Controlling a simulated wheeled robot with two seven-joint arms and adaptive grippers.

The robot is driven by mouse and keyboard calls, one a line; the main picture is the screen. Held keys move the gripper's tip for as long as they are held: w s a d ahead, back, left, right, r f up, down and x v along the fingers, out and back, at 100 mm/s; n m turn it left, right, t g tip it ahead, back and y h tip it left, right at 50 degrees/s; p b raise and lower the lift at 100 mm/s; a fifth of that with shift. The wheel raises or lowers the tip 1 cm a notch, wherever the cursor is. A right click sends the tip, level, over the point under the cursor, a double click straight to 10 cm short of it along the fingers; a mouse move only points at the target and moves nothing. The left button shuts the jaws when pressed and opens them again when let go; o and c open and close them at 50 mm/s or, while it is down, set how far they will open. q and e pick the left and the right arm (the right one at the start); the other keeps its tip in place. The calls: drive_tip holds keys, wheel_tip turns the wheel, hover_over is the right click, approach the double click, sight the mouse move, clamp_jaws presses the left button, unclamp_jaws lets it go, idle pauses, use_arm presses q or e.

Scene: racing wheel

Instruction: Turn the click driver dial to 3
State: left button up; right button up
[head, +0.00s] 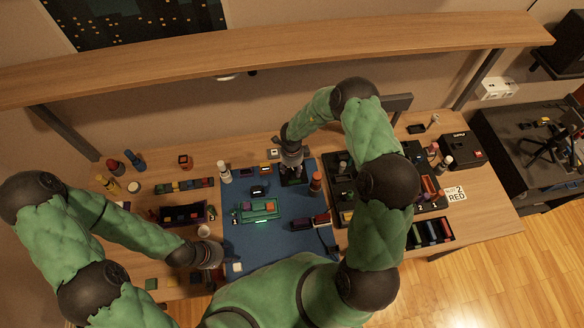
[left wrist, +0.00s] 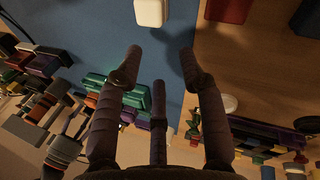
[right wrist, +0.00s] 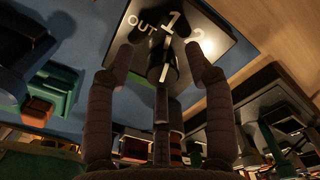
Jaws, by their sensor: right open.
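My right gripper (right wrist: 163,62) is open, with fingers on either side of the dial; contact cannot be told. In the head view my right gripper (head: 292,178) is over the driver at the mat's back edge. My left gripper (left wrist: 160,65) is open and empty above the mat's front left edge.
A blue mat (head: 280,243) holds a green device (head: 258,211) and small parts. A dark tray (head: 183,214) stands to its left. Black organisers and a bin of coloured pieces (head: 430,232) stand to its right. A shelf (head: 280,46) spans above the table's back.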

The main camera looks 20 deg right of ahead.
clamp_jaws()
